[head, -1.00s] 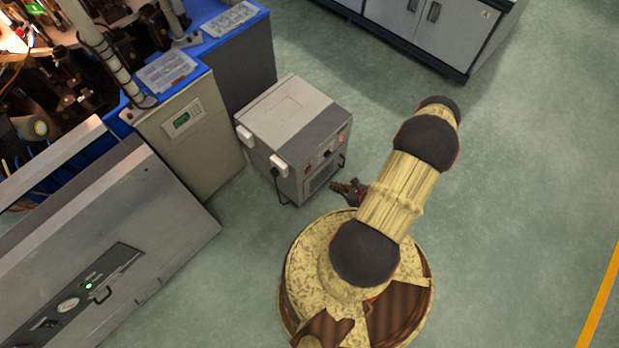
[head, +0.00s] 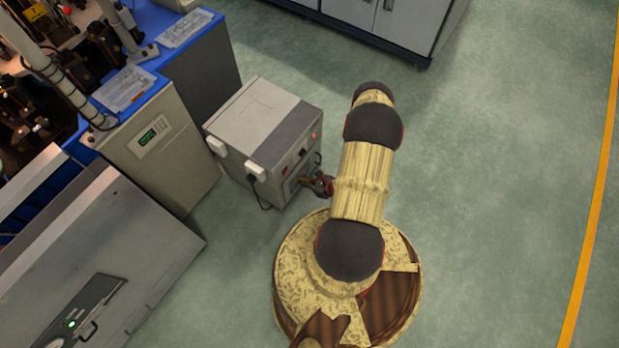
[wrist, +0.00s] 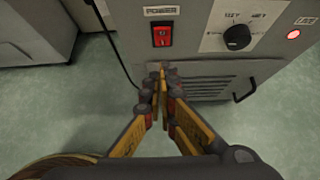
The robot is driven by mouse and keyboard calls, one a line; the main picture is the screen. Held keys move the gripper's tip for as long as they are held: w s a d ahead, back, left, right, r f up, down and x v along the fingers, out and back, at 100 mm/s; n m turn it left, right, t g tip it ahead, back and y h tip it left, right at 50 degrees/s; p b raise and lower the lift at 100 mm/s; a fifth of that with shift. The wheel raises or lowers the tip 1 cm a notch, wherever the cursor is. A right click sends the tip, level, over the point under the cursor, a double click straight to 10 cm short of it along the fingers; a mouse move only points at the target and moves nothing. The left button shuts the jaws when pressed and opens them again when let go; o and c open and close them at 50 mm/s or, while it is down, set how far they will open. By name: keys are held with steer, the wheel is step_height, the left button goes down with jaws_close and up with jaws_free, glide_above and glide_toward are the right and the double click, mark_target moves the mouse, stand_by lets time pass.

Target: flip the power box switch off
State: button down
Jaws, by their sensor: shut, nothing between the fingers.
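The power box (head: 262,130) is a grey cabinet standing on the floor, left of my arm in the head view. In the wrist view its front panel (wrist: 200,62) shows a red rocker switch (wrist: 162,34) under a POWER label (wrist: 161,11). A round red light (wrist: 293,34) glows at the panel's right. My gripper (wrist: 161,72) is shut and empty, its fingertips just below the switch in the picture. I cannot tell whether the tips touch the panel. In the head view my gripper (head: 322,186) is close to the box's front.
A black dial (wrist: 237,37) sits right of the switch, with a vent and a dark handle (wrist: 246,86) below. A black cord (wrist: 112,42) hangs left of the switch. A beige cabinet (head: 172,150) stands left of the box. Open green floor (head: 490,190) lies to the right.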

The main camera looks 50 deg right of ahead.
mark_target(285, 172)
steer(key=w, duration=0.2)
steer(key=w+b, duration=0.1)
steer(key=w, duration=0.2)
steer(key=shift+w+a+f, duration=0.2)
steer(key=shift+w+f, duration=0.15)
steer(key=shift+f, duration=0.05)
steer(key=shift+w+r, duration=0.2)
steer(key=shift+w, duration=0.25)
steer(key=shift+r, duration=0.1)
steer(key=shift+r+p, duration=0.3)
steer(key=shift+r, duration=0.4)
